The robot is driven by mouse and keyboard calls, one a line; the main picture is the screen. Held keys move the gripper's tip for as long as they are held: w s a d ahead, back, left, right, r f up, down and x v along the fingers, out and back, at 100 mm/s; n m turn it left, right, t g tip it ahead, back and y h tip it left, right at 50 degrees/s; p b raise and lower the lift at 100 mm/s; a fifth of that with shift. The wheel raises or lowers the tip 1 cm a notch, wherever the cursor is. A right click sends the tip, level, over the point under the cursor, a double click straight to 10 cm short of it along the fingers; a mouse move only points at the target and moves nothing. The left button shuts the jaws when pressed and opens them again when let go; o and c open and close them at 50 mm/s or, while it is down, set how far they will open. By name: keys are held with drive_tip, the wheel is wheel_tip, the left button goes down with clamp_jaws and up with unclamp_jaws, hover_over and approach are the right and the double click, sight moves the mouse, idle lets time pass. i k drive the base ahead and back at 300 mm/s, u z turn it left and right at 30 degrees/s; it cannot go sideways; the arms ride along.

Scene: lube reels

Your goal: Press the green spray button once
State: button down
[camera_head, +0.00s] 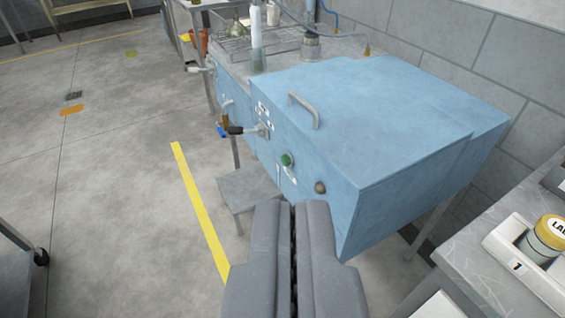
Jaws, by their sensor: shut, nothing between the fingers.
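The green spray button (287,160) is a small round button on the front face of a blue cabinet (400,130). A brownish round knob (320,187) sits to its right on the same face. My gripper (293,206) is at the bottom centre of the view, with its two grey fingers shut and nothing between them. In the picture its tips are below the green button and appear apart from the cabinet. The button is in plain view.
A black-handled lever (237,130) and a blue-handled valve (221,131) stick out left of the button. A grey step (248,187) stands below. A bench with a labelled jar (546,238) is at right. Floor at left is mostly clear.

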sight(285, 160)
drive_tip(key=u, duration=2.8)
drive_tip(key=k, duration=0.7)
drive_tip(key=z, duration=1.95)
drive_tip(key=i, duration=0.95)
drive_tip(key=u, duration=0.1)
